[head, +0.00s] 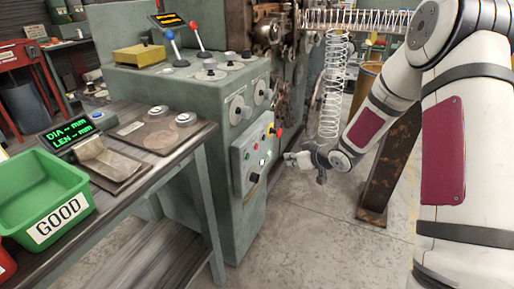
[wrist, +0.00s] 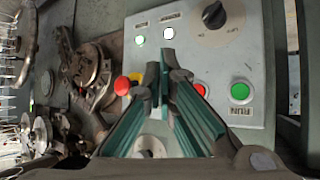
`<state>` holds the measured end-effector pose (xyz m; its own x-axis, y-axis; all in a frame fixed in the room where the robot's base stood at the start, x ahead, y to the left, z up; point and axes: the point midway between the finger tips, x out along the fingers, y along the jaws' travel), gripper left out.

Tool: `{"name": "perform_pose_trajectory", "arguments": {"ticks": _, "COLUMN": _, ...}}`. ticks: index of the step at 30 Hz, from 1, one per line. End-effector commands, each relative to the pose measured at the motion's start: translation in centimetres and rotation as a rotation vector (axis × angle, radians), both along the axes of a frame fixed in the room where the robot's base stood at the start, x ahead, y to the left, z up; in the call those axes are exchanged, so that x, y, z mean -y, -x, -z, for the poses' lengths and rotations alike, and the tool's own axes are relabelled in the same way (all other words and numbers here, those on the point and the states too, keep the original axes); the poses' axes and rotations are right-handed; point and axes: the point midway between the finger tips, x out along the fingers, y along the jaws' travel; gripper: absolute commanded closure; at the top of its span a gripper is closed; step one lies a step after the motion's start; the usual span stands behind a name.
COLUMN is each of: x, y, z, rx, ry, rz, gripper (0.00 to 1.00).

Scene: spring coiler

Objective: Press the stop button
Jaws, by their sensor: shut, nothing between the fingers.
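The grey control panel (head: 240,164) is on the front of the green machine, and its face fills much of the wrist view (wrist: 262,60). A red button (wrist: 200,89) sits beside the green RUN button (wrist: 241,91); my fingers partly cover its surroundings, and I cannot read its label. A larger red mushroom button (wrist: 122,85) on a yellow base is left of the fingers. My gripper (head: 290,157) is shut and empty, in front of the panel's right side. In the wrist view its fingertips (wrist: 167,60) meet between the two red buttons; contact cannot be told.
The panel also has a black dial (wrist: 214,24), a green lamp (wrist: 140,40) and a white lamp (wrist: 168,33). A hanging wire spring (head: 333,85) is close above my wrist. A rusty post (head: 385,175) stands right. A workbench with a green GOOD bin (head: 35,190) is left.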

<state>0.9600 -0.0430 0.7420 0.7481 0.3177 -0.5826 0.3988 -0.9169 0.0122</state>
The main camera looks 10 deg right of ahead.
Motion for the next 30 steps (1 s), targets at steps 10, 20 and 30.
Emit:
{"name": "perform_pose_trajectory", "arguments": {"ticks": 10, "x": -3.2, "y": -2.3, "z": 0.2, "rx": 0.002, "ry": 0.001, "rz": -0.003, "gripper": 1.00}}
{"name": "perform_pose_trajectory", "arguments": {"ticks": 20, "x": -6.2, "y": -4.5, "z": 0.1, "rx": 0.001, "ry": 0.000, "rz": -0.001, "gripper": 1.00}}
{"name": "perform_pose_trajectory", "arguments": {"ticks": 30, "x": -7.0, "y": -5.0, "z": 0.0, "rx": 0.000, "ry": 0.000, "rz": 0.000, "gripper": 1.00}}
